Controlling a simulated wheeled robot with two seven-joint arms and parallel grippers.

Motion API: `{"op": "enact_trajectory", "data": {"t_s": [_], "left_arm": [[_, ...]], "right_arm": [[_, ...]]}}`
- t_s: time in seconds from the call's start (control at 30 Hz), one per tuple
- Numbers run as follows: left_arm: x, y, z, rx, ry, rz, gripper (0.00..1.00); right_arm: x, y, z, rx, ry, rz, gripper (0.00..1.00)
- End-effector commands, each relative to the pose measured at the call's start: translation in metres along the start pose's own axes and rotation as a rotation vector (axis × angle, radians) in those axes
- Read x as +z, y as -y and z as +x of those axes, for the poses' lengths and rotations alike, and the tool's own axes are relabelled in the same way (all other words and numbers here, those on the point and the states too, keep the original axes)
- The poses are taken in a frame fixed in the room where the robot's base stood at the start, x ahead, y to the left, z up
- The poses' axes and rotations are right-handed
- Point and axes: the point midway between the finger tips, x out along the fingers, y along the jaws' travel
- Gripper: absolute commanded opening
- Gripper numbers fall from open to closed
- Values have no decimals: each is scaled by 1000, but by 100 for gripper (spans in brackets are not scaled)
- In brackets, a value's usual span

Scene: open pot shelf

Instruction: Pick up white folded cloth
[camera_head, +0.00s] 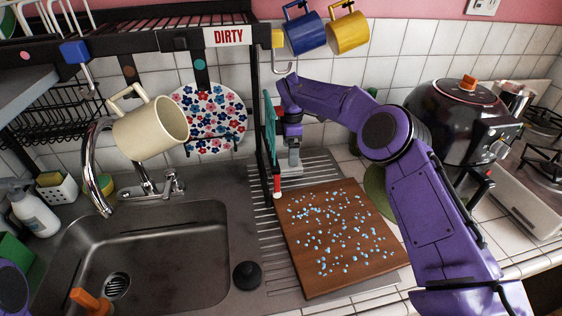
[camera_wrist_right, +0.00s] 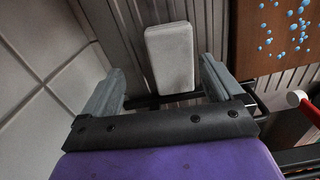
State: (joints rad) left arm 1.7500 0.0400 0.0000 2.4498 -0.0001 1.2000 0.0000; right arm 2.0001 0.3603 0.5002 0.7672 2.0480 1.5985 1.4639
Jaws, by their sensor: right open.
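The white folded cloth (camera_wrist_right: 170,52) shows in the right wrist view as a small pale block with rounded corners on the ribbed grey drainboard. My right gripper (camera_wrist_right: 160,72) is open, its two grey fingers spread on either side of the cloth's near end in that view. I cannot tell whether they touch it. In the head view my right gripper (camera_head: 291,150) points down behind the cutting board, beside the rack post. The cloth is mostly hidden there by the gripper. My left gripper is not in view; only a purple bit of my left arm shows at the lower left.
A wooden cutting board (camera_head: 345,283) with blue droplets lies in front of my right gripper. The black rack post (camera_head: 262,110) stands close at its left, near a tiled wall. A sink (camera_head: 170,270), a hanging cream mug (camera_head: 150,128) and a black cooker (camera_head: 455,115) are around.

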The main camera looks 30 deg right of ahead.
Motion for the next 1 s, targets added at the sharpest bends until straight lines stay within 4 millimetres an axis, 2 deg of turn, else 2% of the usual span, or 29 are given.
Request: {"op": "enact_trajectory", "data": {"t_s": [0.17, 0.3, 0.57, 0.73, 1.0], "left_arm": [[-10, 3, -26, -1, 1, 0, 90], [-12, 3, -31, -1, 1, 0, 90], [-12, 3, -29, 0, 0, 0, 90], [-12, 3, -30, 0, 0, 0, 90], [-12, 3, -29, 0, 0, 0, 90]], "right_arm": [[-1, 4, 26, -8, 3, -2, 94], [-2, 2, 53, -7, 2, -1, 94], [-1, 2, 60, -5, 2, 1, 94], [-1, 2, 60, -5, 1, 1, 39], [-1, 2, 59, -4, 1, 1, 38]]}}
